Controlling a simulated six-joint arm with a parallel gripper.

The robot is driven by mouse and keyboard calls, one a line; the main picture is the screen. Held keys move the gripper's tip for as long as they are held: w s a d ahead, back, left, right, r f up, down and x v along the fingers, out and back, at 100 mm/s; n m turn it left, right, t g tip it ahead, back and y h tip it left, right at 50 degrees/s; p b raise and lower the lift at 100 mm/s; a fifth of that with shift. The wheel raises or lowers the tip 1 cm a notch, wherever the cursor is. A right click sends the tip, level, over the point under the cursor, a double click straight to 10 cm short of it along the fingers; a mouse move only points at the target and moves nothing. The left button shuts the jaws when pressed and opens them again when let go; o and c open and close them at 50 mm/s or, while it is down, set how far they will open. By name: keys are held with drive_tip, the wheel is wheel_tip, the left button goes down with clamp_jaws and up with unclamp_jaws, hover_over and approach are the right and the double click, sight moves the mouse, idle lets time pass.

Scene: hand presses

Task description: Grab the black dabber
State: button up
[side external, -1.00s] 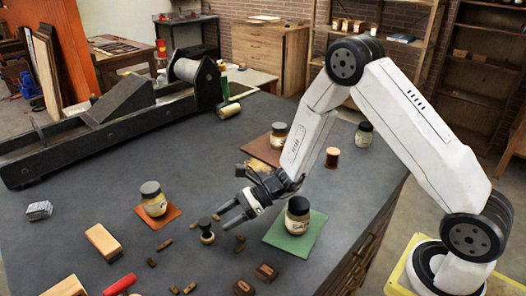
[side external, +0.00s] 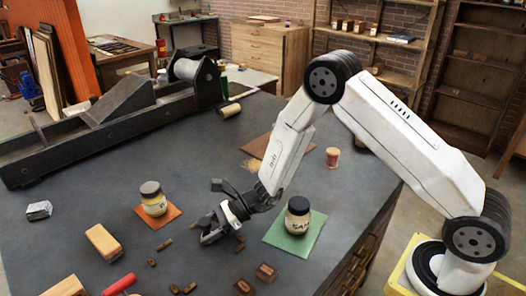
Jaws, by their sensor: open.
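My gripper (side external: 210,231) is low over the table, between the jar on the orange mat and the jar on the green mat. It is open, with its fingers pointing down and left. The fingers are at the spot where the small black dabber stood in the earlier frame. The dabber is hidden by or blends into the dark fingers, and I cannot tell whether they touch it.
Another jar (side external: 298,216) stands on a green mat (side external: 277,238) to the right. Small wooden blocks lie in front, near a tan block (side external: 103,242). A black press (side external: 110,115) fills the back left.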

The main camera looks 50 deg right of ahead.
idle(0.4)
clamp_jaws()
drive_tip(key=shift+r, duration=0.15)
drive_tip(key=shift+r, duration=0.75)
drive_tip(key=s+d+r, duration=0.4)
drive_tip(key=s+r, duration=0.7)
drive_tip(key=s, duration=0.2)
drive_tip(key=shift+s, duration=0.25)
drive_tip(key=shift+r, duration=0.1)
idle(0.6)
